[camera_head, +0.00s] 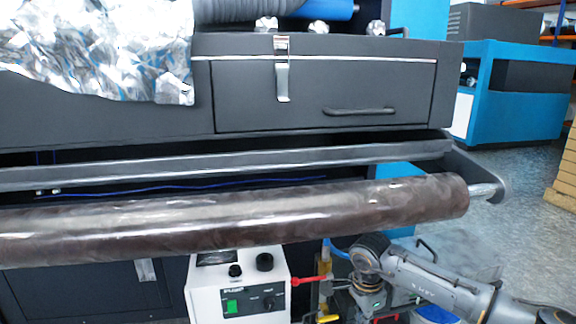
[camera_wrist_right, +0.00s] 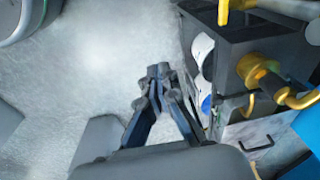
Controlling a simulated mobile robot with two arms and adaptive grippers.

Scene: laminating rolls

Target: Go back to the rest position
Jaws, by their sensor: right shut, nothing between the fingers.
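My right gripper (camera_wrist_right: 158,75) shows in the right wrist view with its dark fingers together and nothing between them. It is over the grey floor (camera_wrist_right: 100,62), beside a dark box-like unit (camera_wrist_right: 232,55) with brass fittings. In the head view my right arm comes in at the lower right, below the end of the brown roll (camera_head: 300,213). I cannot make out the fingertips there. My left gripper is not in view.
The brown roll lies across the front of the dark machine (camera_head: 240,105). A white control box (camera_head: 237,293) and a red-handled valve (camera_head: 308,281) are below it, near my right arm. Silver film (camera_head: 100,45) hangs at the upper left. Open floor (camera_head: 525,215) shows at the right.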

